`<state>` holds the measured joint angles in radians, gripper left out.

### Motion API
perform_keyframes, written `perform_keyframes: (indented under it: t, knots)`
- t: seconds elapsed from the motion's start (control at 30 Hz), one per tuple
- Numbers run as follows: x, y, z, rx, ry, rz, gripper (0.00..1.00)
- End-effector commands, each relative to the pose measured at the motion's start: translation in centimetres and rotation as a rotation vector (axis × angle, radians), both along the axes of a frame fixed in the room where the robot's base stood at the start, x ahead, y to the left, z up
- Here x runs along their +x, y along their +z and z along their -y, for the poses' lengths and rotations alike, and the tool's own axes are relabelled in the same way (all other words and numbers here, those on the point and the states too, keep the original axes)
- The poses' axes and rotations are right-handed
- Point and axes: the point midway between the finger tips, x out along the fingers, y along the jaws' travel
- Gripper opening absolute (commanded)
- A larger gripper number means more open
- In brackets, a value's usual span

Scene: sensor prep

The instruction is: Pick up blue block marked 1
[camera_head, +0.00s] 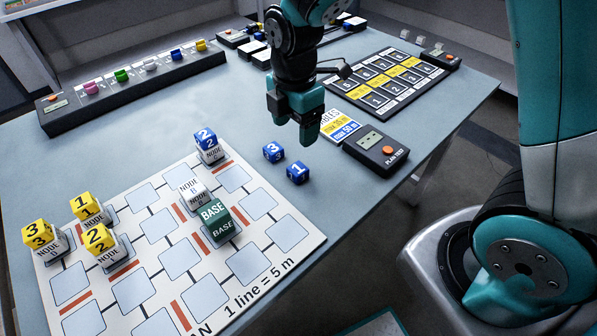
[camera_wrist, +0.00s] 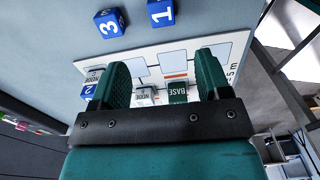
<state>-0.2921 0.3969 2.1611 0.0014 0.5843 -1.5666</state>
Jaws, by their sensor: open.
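The blue block marked 1 (camera_head: 298,172) sits on the grey table, right of the board's upper corner. It also shows at the top of the wrist view (camera_wrist: 161,13). The blue block marked 3 (camera_head: 273,151) lies just behind and left of it, and it shows in the wrist view too (camera_wrist: 109,22). My gripper (camera_head: 306,128) hangs above the table behind the two blocks, apart from them. In the wrist view its two green fingers (camera_wrist: 163,82) are spread with nothing between them.
A white node board (camera_head: 163,327) carries yellow blocks, a blue 2 block (camera_head: 207,139) and a green BASE block (camera_head: 213,211). A black PLAN TEST box (camera_head: 376,149) stands right of the blocks. A table edge (camera_head: 433,150) lies beyond it. Bare table surrounds the two loose blocks.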

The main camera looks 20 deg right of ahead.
Motion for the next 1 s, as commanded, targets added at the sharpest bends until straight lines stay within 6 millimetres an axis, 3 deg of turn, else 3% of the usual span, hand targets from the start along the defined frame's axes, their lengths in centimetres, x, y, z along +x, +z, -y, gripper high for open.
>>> perform_keyframes:
  t: [0.1,0.3,0.53,0.8,1.0]
  knots:
    - [-0.1,-3.0,0.1,-0.001,-0.002,-0.006,0.70]
    - [-0.1,-6.4,0.1,0.000,-0.003,-0.004,0.70]
    - [-0.1,-8.0,0.2,0.000,-0.003,-0.002,0.70]
    - [-0.2,-11.9,0.5,0.000,-0.002,-0.003,0.70]
    - [-0.1,-12.5,0.4,0.001,-0.003,0.001,0.70]
